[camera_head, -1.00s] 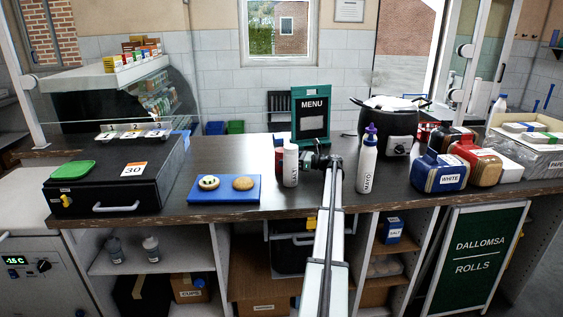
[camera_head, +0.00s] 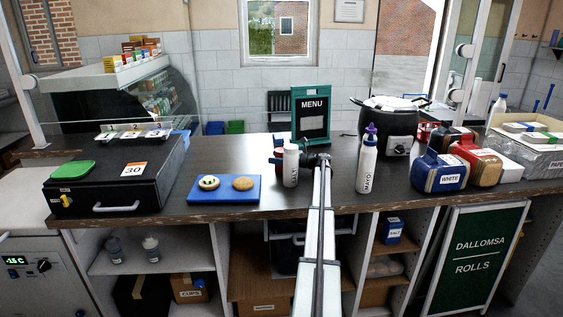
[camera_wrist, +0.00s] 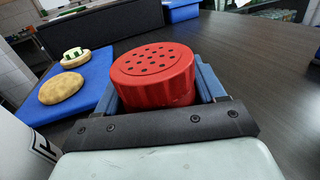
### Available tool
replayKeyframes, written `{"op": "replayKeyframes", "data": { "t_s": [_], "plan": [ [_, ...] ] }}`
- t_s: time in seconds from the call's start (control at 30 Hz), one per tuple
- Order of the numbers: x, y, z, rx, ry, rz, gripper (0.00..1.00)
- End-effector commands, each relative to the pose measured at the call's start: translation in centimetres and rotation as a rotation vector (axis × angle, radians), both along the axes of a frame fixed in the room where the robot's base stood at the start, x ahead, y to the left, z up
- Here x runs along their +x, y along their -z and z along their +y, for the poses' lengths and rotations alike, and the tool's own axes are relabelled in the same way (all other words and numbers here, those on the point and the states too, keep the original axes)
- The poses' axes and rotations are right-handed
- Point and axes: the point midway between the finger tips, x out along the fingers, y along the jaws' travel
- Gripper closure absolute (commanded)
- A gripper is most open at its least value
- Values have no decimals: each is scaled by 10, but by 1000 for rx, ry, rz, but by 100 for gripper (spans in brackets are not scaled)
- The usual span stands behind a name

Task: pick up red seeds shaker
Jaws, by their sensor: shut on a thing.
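The red seeds shaker (camera_wrist: 150,78) has a round red lid with several dark holes and fills the middle of the wrist view. In the head view the red shaker (camera_head: 279,152) shows only partly, behind a white shaker (camera_head: 291,168). My gripper (camera_head: 284,157) reaches in from the right behind the white shaker. Its blue fingers (camera_wrist: 207,82) sit on both sides of the red shaker and are shut on it. The shaker looks upright between them. I cannot tell whether its base touches the counter.
The white shaker stands close at my gripper's left in the wrist view (camera_wrist: 18,150). A blue board (camera_head: 224,197) with two cookies lies to the left. A mayo bottle (camera_head: 367,165) and black pot (camera_head: 388,125) stand right. A menu stand (camera_head: 312,125) is behind.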

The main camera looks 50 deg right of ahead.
Motion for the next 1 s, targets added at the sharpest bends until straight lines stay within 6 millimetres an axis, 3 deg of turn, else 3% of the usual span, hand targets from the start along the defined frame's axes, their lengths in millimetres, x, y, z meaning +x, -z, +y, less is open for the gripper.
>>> {"op": "replayKeyframes", "data": {
  "t_s": [0.23,0.53,1.0],
  "plan": [
    [0,0,0,0,0,0,65],
    [0,-5,0,-1,0,0,65],
    [0,-78,0,-1,0,-2,65]
  ]
}}
